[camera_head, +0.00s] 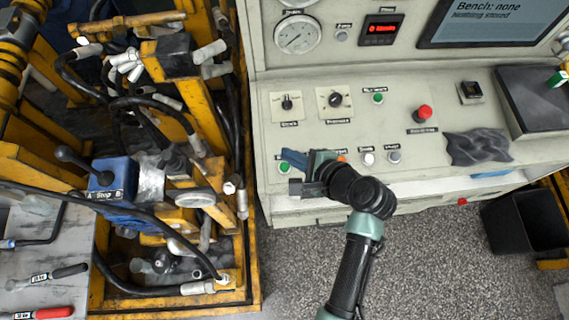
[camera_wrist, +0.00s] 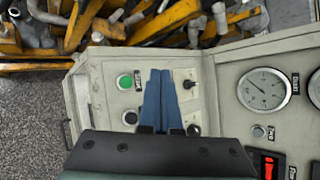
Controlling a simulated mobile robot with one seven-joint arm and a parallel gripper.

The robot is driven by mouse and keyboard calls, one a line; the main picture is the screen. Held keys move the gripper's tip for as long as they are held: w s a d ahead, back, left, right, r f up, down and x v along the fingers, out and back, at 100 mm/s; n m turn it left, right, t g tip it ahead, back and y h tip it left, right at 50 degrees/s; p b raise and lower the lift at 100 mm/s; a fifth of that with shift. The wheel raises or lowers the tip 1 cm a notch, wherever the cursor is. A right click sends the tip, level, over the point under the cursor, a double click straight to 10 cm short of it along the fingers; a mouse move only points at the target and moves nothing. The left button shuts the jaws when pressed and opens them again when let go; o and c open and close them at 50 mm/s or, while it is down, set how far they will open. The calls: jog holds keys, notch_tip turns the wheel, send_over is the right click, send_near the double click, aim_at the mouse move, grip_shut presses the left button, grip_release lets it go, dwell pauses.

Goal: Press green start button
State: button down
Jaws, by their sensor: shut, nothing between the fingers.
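A green button (camera_head: 284,168) sits on the lower left of the grey control panel (camera_head: 300,130). It also shows in the wrist view (camera_wrist: 125,82), left of my fingers, with a pale ring around it. Its label is too small to read. My gripper (camera_head: 289,158) is shut and empty, with its blue fingers together, and it also shows in the wrist view (camera_wrist: 160,72). In the head view its fingertips appear just above the green button. Its height over the panel is hard to tell. A second green button (camera_head: 378,97) sits higher on the panel.
Two black selector knobs (camera_head: 335,100) are above my gripper. A white button (camera_head: 369,158), a grey button (camera_head: 394,157) and a red mushroom button (camera_head: 424,112) lie to the right. A yellow hydraulic rig (camera_head: 246,200) with hoses stands close on the left. A dark cloth (camera_head: 478,147) lies on the panel.

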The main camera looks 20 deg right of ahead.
jog(key=f+b, duration=0.4)
jog(key=b, duration=0.1)
jog(key=f+b, duration=0.2)
jog(key=shift+w+d+f, duration=0.1)
jog(key=shift+w+f, duration=0.1)
jog(key=shift+w, duration=0.2)
jog(key=shift+w+f+b, duration=0.25)
jog(key=shift+f+b, duration=0.5)
jog(key=shift+f, duration=0.3)
dwell(0.8)
jog(key=shift+f, duration=0.4)
jog(key=shift+w+f, duration=0.1)
jog(key=shift+f, duration=0.3)
dwell(0.7)
jog(key=shift+r, duration=0.15)
jog(key=shift+r+p, duration=0.65)
jog(key=shift+p, duration=0.2)
jog(key=r+p, duration=0.2)
jog(key=s+r+p, duration=0.1)
jog(key=r+p, duration=0.2)
